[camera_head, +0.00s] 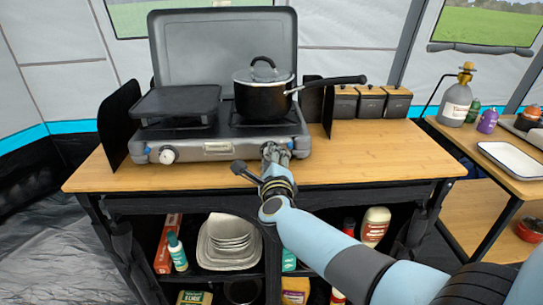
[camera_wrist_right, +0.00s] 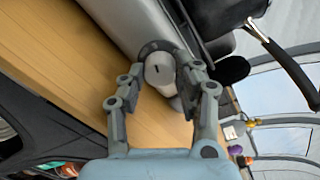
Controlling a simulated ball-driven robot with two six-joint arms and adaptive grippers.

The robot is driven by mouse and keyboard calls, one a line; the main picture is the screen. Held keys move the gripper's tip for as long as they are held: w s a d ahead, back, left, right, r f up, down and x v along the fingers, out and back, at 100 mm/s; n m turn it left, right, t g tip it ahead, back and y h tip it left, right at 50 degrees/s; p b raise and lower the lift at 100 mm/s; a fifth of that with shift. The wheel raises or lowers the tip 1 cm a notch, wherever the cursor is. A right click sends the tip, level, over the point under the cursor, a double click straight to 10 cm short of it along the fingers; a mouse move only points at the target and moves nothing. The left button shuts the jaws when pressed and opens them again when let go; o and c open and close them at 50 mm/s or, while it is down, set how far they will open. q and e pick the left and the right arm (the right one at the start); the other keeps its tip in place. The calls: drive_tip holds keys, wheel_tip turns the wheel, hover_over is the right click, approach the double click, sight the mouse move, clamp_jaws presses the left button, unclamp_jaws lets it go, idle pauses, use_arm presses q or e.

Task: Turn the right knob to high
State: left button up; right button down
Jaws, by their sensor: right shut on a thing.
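The stove (camera_head: 220,148) is a grey two-burner camp stove with its lid up, standing on the wooden table. My right gripper (camera_head: 276,152) is at the right end of its front panel and hides the right knob in the head view. In the right wrist view the right knob (camera_wrist_right: 158,70) is a pale round knob with a short dark mark on its face. It sits between the two fingers of my right gripper (camera_wrist_right: 163,76), which are shut on it. The left knob (camera_head: 168,155) is white and uncovered. My left gripper is not in view.
A black pot (camera_head: 262,98) stands on the right burner, its long handle reaching right. A griddle (camera_head: 177,101) covers the left burner. Several dark canisters (camera_head: 370,102) stand at the back right. The wooden tabletop (camera_head: 400,150) is clear on the right.

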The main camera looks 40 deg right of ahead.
idle(0.5)
drive_tip(key=c, duration=1.2)
unclamp_jaws()
drive_tip(key=v, duration=1.2)
drive_tip(key=shift+a+f, duration=0.1)
